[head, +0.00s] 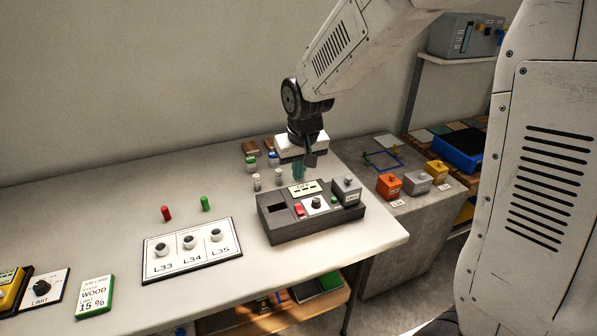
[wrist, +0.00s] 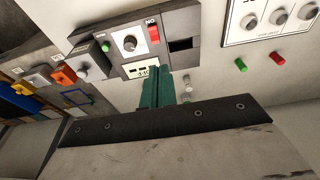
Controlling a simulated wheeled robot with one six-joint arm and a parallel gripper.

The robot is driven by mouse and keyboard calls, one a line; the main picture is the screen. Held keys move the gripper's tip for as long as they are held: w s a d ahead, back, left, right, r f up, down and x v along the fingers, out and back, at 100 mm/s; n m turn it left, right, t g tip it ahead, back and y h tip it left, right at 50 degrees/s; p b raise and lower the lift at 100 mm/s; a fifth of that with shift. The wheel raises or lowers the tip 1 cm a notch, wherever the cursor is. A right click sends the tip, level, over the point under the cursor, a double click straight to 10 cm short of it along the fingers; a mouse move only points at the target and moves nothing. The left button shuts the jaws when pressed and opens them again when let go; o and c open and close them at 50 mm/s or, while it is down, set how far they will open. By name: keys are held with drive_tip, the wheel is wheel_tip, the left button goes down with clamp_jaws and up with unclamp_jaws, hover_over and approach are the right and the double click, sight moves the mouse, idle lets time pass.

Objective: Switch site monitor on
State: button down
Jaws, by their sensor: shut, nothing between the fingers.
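A dark grey device box (head: 282,228), which I take to be the site monitor, stands near the right end of the white table. Its top has a small display, a black-and-white knob (head: 316,203), a red switch (head: 299,210) and a green button (head: 334,200). In the wrist view the red switch (wrist: 153,34) has an "ON" marking beside it, upside down, and the knob (wrist: 129,43) lies next to it. My gripper (head: 298,172) hangs above and behind the box. Its teal fingers (wrist: 158,82) are shut, empty, and overlap the display's edge in the wrist view.
A white panel (head: 160,270) with three knobs, labelled L33, L34 and L35, lies left of the box. Red and green pegs stand behind it. Small bottles and brown blocks are behind the box. Orange, grey and yellow blocks (head: 434,170) sit on a grey stand at right.

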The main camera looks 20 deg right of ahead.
sight(295, 208)
drive_tip(key=x, duration=1.1)
